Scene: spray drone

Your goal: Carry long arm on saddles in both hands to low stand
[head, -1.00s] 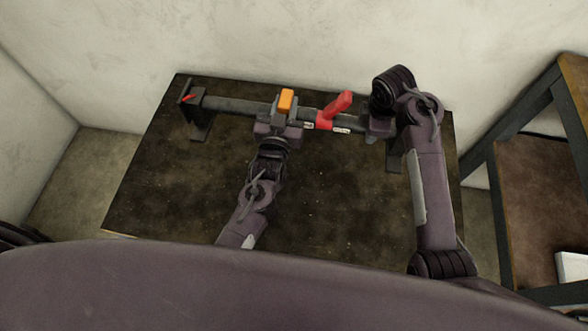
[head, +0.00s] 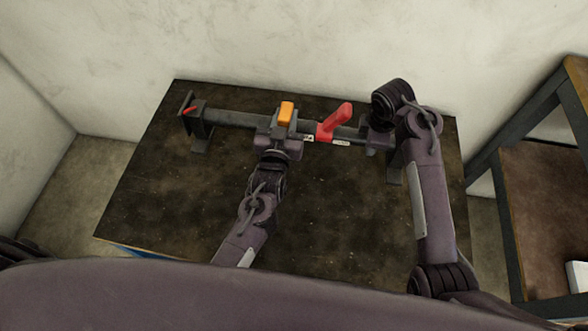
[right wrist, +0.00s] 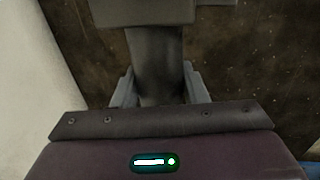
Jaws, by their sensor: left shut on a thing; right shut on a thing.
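The long arm (head: 236,117) is a dark grey tube with a red lever (head: 336,122) and an orange block (head: 286,113) on it. It lies across two dark saddles, the left one (head: 201,138) and the right one (head: 394,170), near the back of a dark table. My left gripper (head: 281,132) is shut on the tube near the orange block. My right gripper (head: 375,135) is shut on the tube right of the red lever, its fingers partly hidden. In the right wrist view the tube (right wrist: 156,60) runs between the right gripper's fingers (right wrist: 160,88).
The dark table (head: 170,215) has a bare front area. A pale wall (head: 300,45) stands close behind it. At the right is a dark-framed shelf stand (head: 510,230) with brown boards and a white object (head: 578,275) on its lower board.

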